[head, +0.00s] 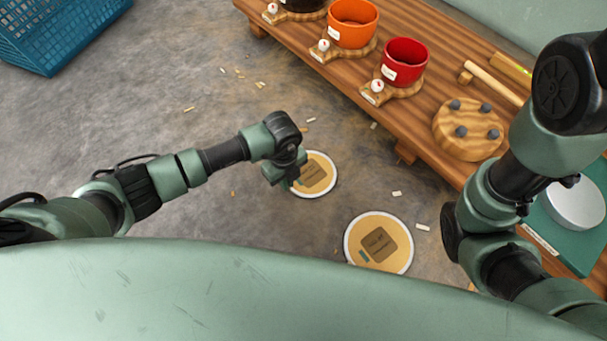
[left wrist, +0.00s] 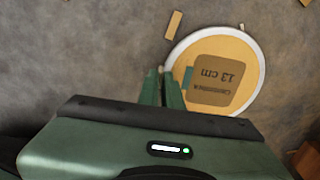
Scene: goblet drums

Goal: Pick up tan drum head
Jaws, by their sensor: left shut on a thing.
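A round tan drum head (head: 318,172) with a white rim and a brown label is at the end of my left arm, over the grey floor. My left gripper (head: 291,181) covers its left edge. In the left wrist view the drum head (left wrist: 222,80) shows a label reading "13 cm" and a teal tab. The left gripper's fingers (left wrist: 162,88) are close together at its rim, shut on it. Whether it touches the floor is unclear. A second, larger-looking tan drum head (head: 379,243) lies on the floor to the lower right. My right gripper is not visible.
A wooden bench (head: 425,112) holds a red drum shell (head: 405,62), an orange one (head: 352,23), and a pegged wooden disc (head: 468,130). A blue crate (head: 55,30) stands at upper left. Small pale scraps litter the floor. My right arm crosses the right side.

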